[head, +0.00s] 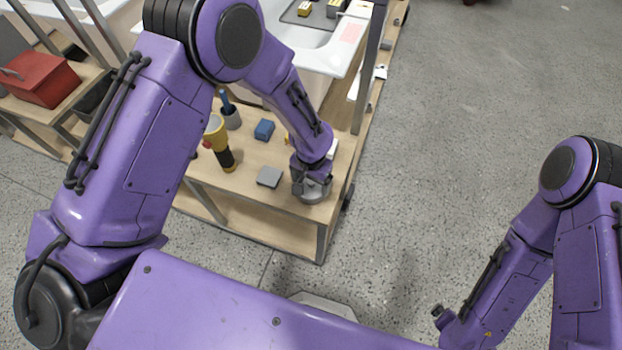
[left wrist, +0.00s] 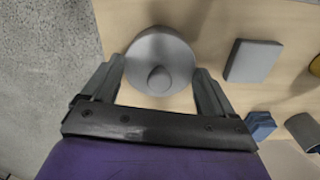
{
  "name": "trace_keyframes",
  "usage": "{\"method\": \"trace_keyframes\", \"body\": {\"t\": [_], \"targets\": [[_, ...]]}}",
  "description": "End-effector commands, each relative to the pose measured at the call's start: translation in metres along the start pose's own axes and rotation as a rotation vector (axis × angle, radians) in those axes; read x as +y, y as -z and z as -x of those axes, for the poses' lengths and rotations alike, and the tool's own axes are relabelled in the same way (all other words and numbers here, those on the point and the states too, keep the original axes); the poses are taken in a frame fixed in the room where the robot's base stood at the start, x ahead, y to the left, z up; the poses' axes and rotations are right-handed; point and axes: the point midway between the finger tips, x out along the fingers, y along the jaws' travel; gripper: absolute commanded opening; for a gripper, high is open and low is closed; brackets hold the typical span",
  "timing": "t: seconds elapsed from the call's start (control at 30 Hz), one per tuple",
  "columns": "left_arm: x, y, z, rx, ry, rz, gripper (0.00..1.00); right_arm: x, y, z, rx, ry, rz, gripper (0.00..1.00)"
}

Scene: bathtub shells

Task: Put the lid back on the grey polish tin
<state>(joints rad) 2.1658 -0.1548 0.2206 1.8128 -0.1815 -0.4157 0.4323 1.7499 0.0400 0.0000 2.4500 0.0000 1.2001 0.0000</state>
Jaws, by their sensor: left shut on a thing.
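A round grey lid (left wrist: 172,49) with a raised knob (left wrist: 159,79) lies between the two fingers of my left gripper (left wrist: 160,72). The fingers are shut on its rim from both sides. In the head view my left gripper (head: 312,177) points down at the front right corner of the wooden bench top. A round grey tin shape (head: 315,193) shows just under it. I cannot tell the lid from the tin there, nor whether the lid is seated; the gripper and lid hide the join. My right gripper is out of view; only its arm shows at lower right.
A flat grey block (head: 270,177) lies left of the tin. Beyond it are a blue block (head: 264,130), a dark cup (head: 231,118) and a yellow-black torch (head: 222,152). The bench top's (head: 250,197) right and front edges are close to the gripper. A white tub (head: 300,72) stands behind.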

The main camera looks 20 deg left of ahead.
Motion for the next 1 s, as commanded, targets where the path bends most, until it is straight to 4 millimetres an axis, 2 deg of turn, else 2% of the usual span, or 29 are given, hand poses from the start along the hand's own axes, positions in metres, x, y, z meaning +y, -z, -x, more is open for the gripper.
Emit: {"method": "trace_keyframes", "body": {"t": [0.87, 0.9, 1.0], "targets": [[-0.0001, 0.0004, -0.0003, 0.001, 0.0, 0.001, 0.58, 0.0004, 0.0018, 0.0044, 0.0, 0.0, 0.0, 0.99], [-0.0001, 0.0004, -0.0003, 0.001, 0.0, 0.001, 1.0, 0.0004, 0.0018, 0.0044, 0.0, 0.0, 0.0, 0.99], [-0.0001, 0.0004, -0.0003, 0.001, 0.0, 0.001, 1.0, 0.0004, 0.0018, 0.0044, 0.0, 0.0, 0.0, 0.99]]}}
